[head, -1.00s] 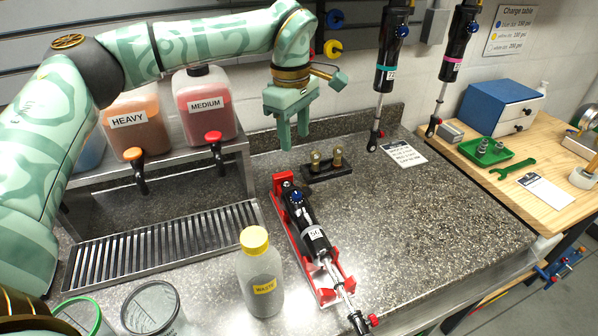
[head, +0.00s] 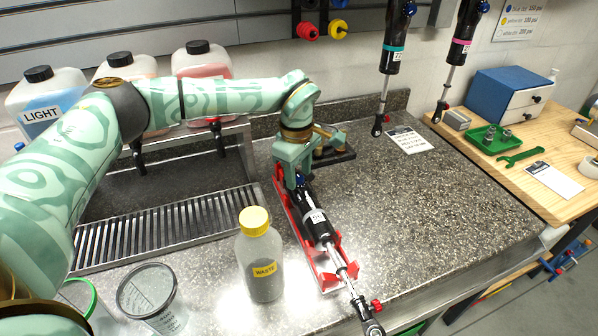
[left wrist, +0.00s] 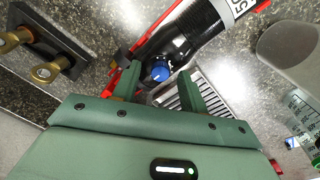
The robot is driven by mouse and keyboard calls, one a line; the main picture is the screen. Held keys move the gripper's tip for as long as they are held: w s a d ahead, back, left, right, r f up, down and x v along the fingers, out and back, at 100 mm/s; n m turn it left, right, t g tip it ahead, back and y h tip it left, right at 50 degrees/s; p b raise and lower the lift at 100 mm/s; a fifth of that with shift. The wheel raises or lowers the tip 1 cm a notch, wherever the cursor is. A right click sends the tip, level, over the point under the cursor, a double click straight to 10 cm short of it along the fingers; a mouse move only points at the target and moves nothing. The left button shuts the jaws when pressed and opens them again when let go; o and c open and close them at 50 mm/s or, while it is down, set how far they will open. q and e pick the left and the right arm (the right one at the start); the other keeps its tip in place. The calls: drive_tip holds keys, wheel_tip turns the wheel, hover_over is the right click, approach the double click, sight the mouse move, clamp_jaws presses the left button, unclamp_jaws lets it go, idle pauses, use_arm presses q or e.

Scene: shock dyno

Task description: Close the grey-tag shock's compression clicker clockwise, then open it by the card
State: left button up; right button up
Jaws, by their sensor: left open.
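A black shock (head: 316,222) with a pale grey-white tag band lies in a red cradle (head: 283,208) on the stone counter. Its silver rod points toward the front edge. A blue knob (left wrist: 160,71) sits at the shock's upper end and shows between my fingers in the left wrist view. My left gripper (head: 297,184) is open, pointing down over that end of the shock. In the left wrist view its fingers (left wrist: 160,82) stand on either side of the knob, and I cannot tell whether they touch it. A printed card (head: 408,140) lies on the counter, its text unreadable.
A waste bottle (head: 260,265) with a yellow cap stands left of the cradle. A dark stand with brass pieces (head: 333,155) is close behind my gripper. Two shocks (head: 397,45) (head: 460,50) hang at the back. The counter right of the cradle is clear.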

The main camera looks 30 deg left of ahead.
use_arm(q)
clamp_jaws()
drive_tip(key=shift+r+n+p, duration=0.2)
drive_tip(key=shift+n+p, duration=0.5)
drive_tip(key=shift+p, duration=0.15)
drive_tip(key=n+p, duration=0.5)
drive_tip(key=n, duration=0.1)
drive_tip(key=shift+n, duration=0.4)
drive_tip(key=shift+f+n+p, duration=0.1)
drive_tip(key=shift+n+p, duration=1.1)
drive_tip(key=shift+n, duration=0.6)
